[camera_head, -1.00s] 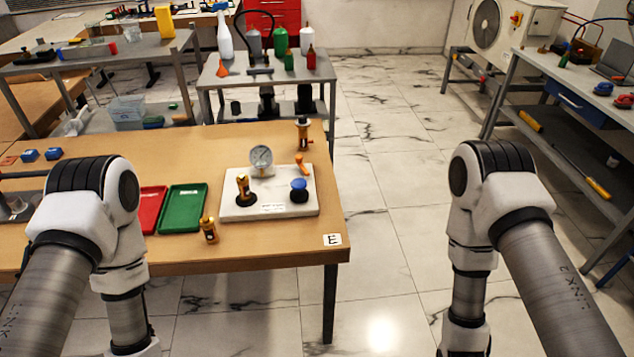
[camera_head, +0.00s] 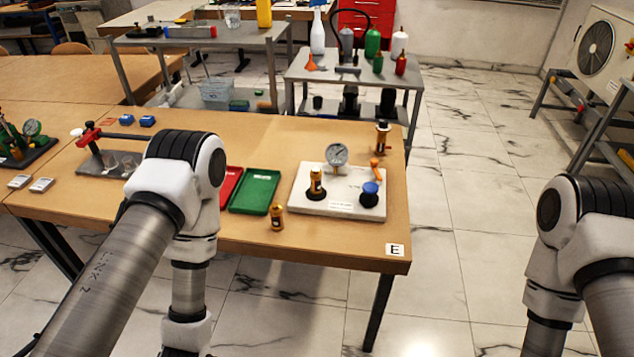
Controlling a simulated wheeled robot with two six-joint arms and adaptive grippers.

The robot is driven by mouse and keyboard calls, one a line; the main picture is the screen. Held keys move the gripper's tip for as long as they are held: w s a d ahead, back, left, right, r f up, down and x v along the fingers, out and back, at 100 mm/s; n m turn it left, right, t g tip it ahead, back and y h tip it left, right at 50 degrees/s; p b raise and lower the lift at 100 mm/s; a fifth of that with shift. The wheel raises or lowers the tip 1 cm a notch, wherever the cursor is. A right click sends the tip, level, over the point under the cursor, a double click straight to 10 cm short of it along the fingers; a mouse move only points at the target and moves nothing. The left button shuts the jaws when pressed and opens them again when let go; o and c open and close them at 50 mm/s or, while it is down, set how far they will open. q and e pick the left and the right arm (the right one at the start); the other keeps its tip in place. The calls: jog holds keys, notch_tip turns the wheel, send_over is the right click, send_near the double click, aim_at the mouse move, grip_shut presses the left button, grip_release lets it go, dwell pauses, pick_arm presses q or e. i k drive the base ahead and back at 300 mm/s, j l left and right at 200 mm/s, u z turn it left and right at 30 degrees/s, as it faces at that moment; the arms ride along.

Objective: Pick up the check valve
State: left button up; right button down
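Several brass fittings show, and I cannot tell for sure which is the check valve. One small brass fitting (camera_head: 277,217) stands upright on the wooden table near its front edge, beside the green tray. A second brass fitting (camera_head: 316,184) stands on a black base on the white gauge plate (camera_head: 342,206). A third, brass with a dark top (camera_head: 382,137), stands behind the plate near the table's back right corner. The plate also carries a round gauge (camera_head: 337,155) and a blue knob (camera_head: 370,194). Both my grippers are below the picture; only upper arm links show.
A green tray (camera_head: 256,192) and a red tray (camera_head: 229,184) lie left of the plate, the red partly behind my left arm. An orange-handled part (camera_head: 375,168) is by the gauge. A trolley with bottles (camera_head: 352,76) stands behind. The floor right of the table is clear.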

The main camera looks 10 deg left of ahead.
aim_at(316, 174)
jog(key=i+l+u, duration=0.25)
jog(key=i+l, duration=0.15)
jog(key=i+l+u, duration=0.25)
jog(key=l, duration=0.3)
jog(key=i, duration=0.05)
